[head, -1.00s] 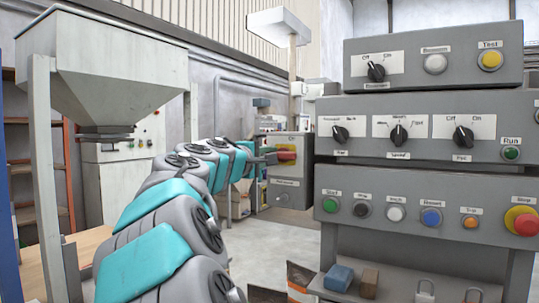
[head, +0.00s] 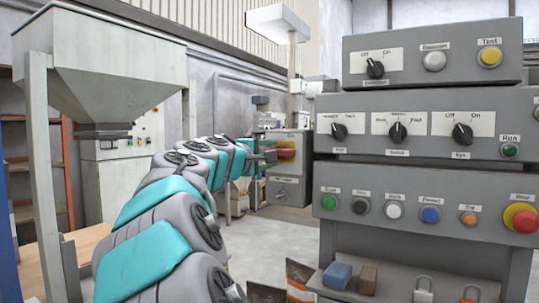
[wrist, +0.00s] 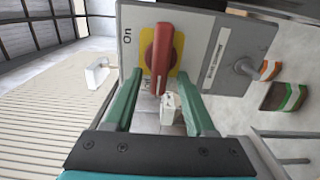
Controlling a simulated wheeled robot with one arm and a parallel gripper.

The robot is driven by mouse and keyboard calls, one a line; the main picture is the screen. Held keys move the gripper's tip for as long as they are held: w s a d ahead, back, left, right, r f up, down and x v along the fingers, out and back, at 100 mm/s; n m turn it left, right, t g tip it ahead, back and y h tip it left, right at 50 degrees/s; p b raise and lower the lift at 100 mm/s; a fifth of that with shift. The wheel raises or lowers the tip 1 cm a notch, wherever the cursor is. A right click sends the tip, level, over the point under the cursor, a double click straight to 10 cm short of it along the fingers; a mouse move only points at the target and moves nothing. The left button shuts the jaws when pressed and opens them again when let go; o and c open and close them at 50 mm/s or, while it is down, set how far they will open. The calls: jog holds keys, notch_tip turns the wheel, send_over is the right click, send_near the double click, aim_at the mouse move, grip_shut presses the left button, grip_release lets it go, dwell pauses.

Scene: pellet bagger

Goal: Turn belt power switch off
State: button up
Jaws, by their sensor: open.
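The belt power switch is a red rotary handle (wrist: 162,58) on a yellow plate, set in a grey box (wrist: 200,45). An "On" label reads sideways left of the plate in the wrist view. In the head view the switch (head: 286,151) shows small on its box, at the far end of my arm. My gripper (wrist: 158,80) is open, its green fingers pointing toward the box. The near end of the handle lies between the fingertips in the picture; I cannot tell whether they touch. A second label near the handle is partly hidden.
A grey control console (head: 420,130) with knobs and buttons stands close on the right. A metal hopper (head: 95,70) stands on the left. Orange and green striped objects (wrist: 288,97) lie right of the box in the wrist view.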

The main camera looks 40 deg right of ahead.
jog(key=b+v, duration=0.1)
jog(key=v, duration=0.6)
jog(key=shift+a, duration=0.3)
jog(key=shift+s, duration=0.1)
